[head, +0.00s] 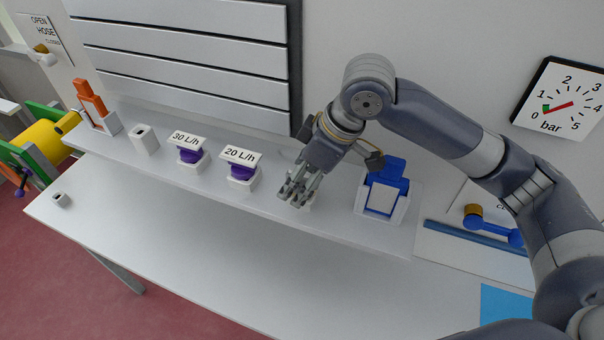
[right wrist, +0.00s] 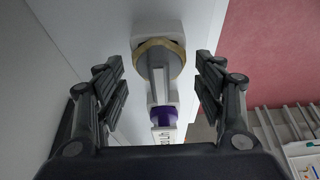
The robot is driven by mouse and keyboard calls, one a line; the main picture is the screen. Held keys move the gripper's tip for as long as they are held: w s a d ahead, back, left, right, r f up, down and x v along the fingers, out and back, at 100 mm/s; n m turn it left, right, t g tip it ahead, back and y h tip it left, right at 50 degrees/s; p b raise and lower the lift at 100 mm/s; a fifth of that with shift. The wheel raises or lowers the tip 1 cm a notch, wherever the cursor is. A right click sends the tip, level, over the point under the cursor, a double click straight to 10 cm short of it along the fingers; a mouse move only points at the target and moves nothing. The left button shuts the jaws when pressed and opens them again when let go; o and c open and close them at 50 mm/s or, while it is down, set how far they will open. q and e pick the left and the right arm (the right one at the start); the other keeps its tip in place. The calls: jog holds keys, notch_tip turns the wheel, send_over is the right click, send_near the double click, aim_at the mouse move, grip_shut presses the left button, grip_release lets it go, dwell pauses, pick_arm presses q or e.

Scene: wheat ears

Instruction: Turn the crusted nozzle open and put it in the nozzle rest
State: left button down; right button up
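My right gripper (head: 298,190) is low over the shelf, right of the 20 L/h nozzle, and hides most of a small white piece (head: 304,205) below it. In the right wrist view the open fingers (right wrist: 162,88) stand on both sides of a tan ring (right wrist: 174,55) around a pale centre, which looks like the crusted nozzle. No contact shows. A purple nozzle (right wrist: 164,115) with a label lies beyond it. A white empty-looking holder (head: 144,137) on the shelf may be the nozzle rest; I cannot tell. My left gripper is not in view.
Purple nozzles labelled 30 L/h (head: 190,155) and 20 L/h (head: 242,172) stand in white holders. A blue piece (head: 384,178) is to the right, orange pieces (head: 91,103) to the left. A gauge (head: 558,103) hangs on the wall.

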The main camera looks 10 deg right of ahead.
jog(key=v, duration=1.2)
